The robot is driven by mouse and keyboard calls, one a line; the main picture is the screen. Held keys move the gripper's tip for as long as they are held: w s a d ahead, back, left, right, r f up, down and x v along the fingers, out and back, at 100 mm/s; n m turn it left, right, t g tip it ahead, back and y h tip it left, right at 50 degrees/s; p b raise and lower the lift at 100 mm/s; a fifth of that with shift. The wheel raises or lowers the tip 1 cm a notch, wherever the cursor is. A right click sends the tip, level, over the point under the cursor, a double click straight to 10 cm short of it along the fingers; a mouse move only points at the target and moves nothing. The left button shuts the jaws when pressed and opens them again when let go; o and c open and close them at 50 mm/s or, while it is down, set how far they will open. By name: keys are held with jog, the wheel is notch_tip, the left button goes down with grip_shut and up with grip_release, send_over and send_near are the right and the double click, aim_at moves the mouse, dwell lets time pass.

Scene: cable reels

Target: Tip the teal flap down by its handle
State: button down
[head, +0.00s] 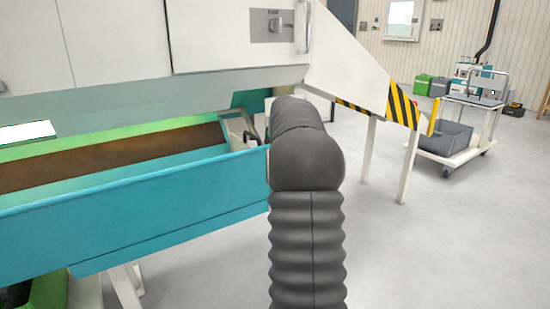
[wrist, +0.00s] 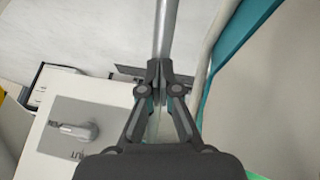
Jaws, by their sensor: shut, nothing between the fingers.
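A long teal panel (head: 130,210), which looks like the flap, runs along the front of the machine at the left of the head view. In the wrist view a teal strip (wrist: 232,42) shows at the upper right; I cannot tell whether it is the same part. My gripper (wrist: 163,70) is shut and empty. A grey metal bar (wrist: 166,28) extends up the picture just beyond its fingertips; whether they touch, and whether this is the flap's handle, I cannot tell. In the head view my arm hides the gripper and the panel's right end.
A white cabinet (head: 115,45) overhangs the trough. A striped yellow-black guard (head: 402,107) and white legs stand right of my arm. A cart (head: 455,150) with a grey bin is farther right, with open floor before it. A box with a rotary switch (wrist: 78,131) is at lower left in the wrist view.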

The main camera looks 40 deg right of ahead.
jog(key=shift+w+a+f, duration=0.1)
jog(key=shift+a+f, duration=0.1)
jog(key=shift+f, duration=0.1)
jog(key=s+a+r, duration=0.1)
jog(key=s+r, duration=0.2)
jog(key=s, duration=0.3)
jog(key=s+a+r+p, duration=0.1)
jog(key=s+a+r, duration=0.1)
jog(key=s, duration=0.3)
jog(key=shift+s+r, duration=0.35)
jog(key=shift+r, duration=0.15)
jog(key=shift+a, duration=0.1)
